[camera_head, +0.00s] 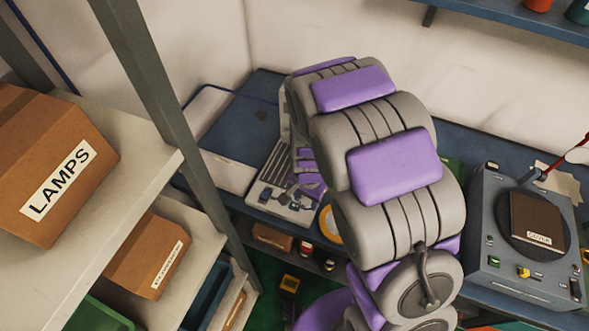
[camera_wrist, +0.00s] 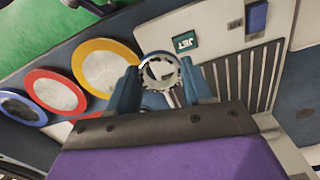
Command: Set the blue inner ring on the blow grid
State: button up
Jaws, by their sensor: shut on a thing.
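In the wrist view, a small silvery ring (camera_wrist: 160,66) with a notched edge sits between the tips of my gripper (camera_wrist: 162,85), which is shut on it. The blow grid (camera_wrist: 243,80), a pale panel with dark slots, lies to the right of and beyond the ring. In the head view the slotted panel (camera_head: 272,161) shows left of my arm. My gripper's tips and the ring are hidden there.
Yellow (camera_wrist: 105,66), red (camera_wrist: 55,92) and blue-rimmed (camera_wrist: 20,108) round dishes stand left of the grid. A blue block (camera_wrist: 257,15) is on the panel's far part. In the head view, a grey machine (camera_head: 515,240) stands right, and a shelf with a LAMPS box (camera_head: 50,165) left.

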jog(key=w+a+b, duration=0.1)
jog(key=w, duration=0.3)
jog(key=w+a+f, duration=0.1)
jog(key=w, duration=0.4)
jog(key=w+a+b, duration=0.1)
jog(key=w, duration=0.4)
jog(key=shift+a+f+b, duration=0.1)
jog(key=shift+f+b, duration=0.1)
jog(key=shift+b, duration=0.1)
jog(key=shift+w, duration=0.55)
jog(key=shift+a+f+b, duration=0.15)
jog(key=shift+f+b, duration=0.25)
jog(key=shift+f, duration=0.55)
jog(key=shift+a+f+b, duration=0.1)
jog(key=shift+f+b, duration=0.3)
jog(key=shift+f, duration=0.5)
jog(key=shift+r, duration=0.1)
jog(key=shift+d, duration=0.15)
jog(key=o, duration=1.1)
